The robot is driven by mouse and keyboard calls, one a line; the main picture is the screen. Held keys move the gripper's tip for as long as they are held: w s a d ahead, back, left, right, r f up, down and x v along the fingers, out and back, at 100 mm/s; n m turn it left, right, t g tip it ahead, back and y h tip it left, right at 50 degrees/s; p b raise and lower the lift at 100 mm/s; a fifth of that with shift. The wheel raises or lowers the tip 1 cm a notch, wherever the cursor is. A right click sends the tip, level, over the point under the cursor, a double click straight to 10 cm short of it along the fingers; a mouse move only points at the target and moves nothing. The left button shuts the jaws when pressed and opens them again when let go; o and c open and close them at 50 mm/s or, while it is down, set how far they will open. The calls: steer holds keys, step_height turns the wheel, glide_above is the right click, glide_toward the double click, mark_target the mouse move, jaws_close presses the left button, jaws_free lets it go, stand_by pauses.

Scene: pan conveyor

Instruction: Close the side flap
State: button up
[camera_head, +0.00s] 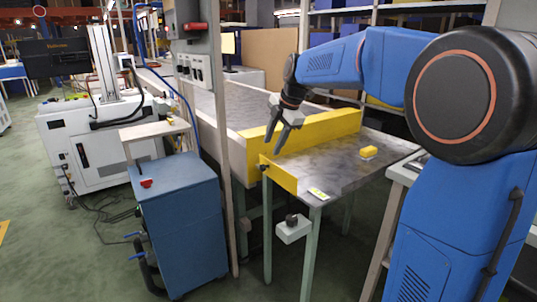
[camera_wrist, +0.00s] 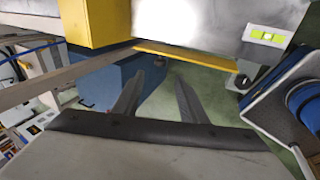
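The side flap looks to be the short yellow panel (camera_head: 279,175) at the left end of the grey table (camera_head: 335,165). It stands up along that end, with a small dark part near its far corner. In the wrist view the flap (camera_wrist: 190,57) is a thin yellow strip beside the table top; its exact angle I cannot tell. My gripper (camera_head: 276,142) hangs above the far end of the flap, near the long yellow guard (camera_head: 310,130). In the wrist view my gripper (camera_wrist: 159,80) has two dark fingers spread with nothing between them. They appear apart from the flap.
A blue cabinet (camera_head: 180,200) and a grey post (camera_head: 221,150) stand to the left. A white box with a dark knob (camera_head: 293,227) sits below the table.

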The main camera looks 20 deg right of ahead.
steer(key=v, duration=0.4)
steer(key=shift+r, duration=0.1)
stand_by(0.3)
steer(key=s+f+m, duration=0.6)
steer(key=s+m, duration=0.1)
steer(key=s, duration=0.5)
steer(key=s+d+f+m+h, duration=0.1)
steer(key=s+f+m, duration=0.5)
steer(key=s, duration=0.7)
steer(key=s+d+f+m+h, duration=0.1)
steer(key=s+f+m, duration=0.5)
steer(key=s, duration=0.7)
steer(key=shift+m+t, duration=0.4)
steer(key=shift+m, duration=0.8)
steer(key=shift+s, duration=0.1)
